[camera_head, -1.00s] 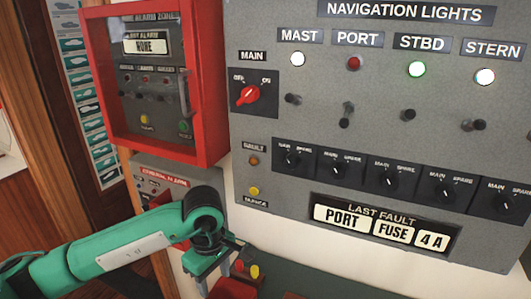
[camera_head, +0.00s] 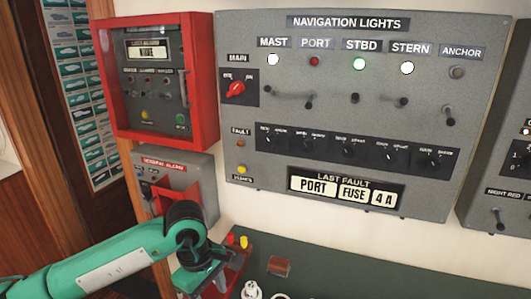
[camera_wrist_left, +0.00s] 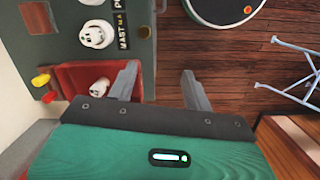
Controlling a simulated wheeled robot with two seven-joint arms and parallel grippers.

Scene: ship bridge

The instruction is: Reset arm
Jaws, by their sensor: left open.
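My green left arm comes in from the left in the head view, with its gripper (camera_head: 212,280) low beside the green console. In the left wrist view the two grey fingers (camera_wrist_left: 160,88) stand apart with nothing between them. A red open tray (camera_wrist_left: 75,78) lies just left of the fingers, with a white cylindrical piece (camera_wrist_left: 98,87) in it, partly hidden by the left finger. My right gripper is not in view.
The navigation lights panel (camera_head: 300,180), red-framed alarm cabinet (camera_head: 208,90) and general alarm box (camera_head: 165,172) are on the wall. The green console (camera_head: 350,275) carries white round fittings (camera_wrist_left: 97,34). A round stool-like top (camera_wrist_left: 222,8) and metal legs (camera_wrist_left: 290,75) stand on the wooden floor.

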